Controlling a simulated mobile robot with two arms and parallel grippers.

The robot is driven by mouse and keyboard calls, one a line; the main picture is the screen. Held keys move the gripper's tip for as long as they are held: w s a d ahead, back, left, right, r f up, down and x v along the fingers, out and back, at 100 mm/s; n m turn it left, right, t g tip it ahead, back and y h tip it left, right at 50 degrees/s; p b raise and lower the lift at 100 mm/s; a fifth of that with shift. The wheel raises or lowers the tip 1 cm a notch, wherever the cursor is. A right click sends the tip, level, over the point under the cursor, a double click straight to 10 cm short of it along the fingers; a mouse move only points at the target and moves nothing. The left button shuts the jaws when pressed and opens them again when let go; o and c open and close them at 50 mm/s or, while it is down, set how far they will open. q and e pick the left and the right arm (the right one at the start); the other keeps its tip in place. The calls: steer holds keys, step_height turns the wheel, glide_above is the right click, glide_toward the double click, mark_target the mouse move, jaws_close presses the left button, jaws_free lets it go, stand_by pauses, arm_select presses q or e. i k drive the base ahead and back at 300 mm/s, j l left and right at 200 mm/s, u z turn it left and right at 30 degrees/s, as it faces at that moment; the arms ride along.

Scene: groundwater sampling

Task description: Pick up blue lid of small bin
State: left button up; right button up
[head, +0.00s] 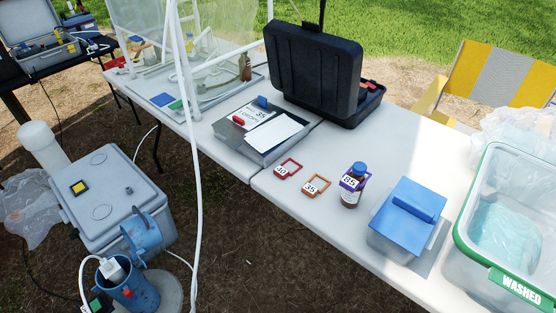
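The small bin (393,243) stands on the white folding table, at the right of the head view, near the table's front edge. Its walls are translucent and grey-white. The blue lid (400,206) sits on top of it and carries a raised blue block-shaped handle (419,200). What the bin holds is hidden. Neither of my grippers is in view.
A green-rimmed tub marked WASHED (463,243) stands close to the bin's right. A brown bottle with a blue cap (352,187) stands to its left, beside orange (316,187) and red (288,168) tags. A white tube (190,150) hangs at centre-left.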

mark_target(409, 217)
steer(key=z, duration=1.25)
steer(key=k+l+z, duration=0.1)
steer(key=k+z, duration=0.15)
steer(key=k, duration=0.05)
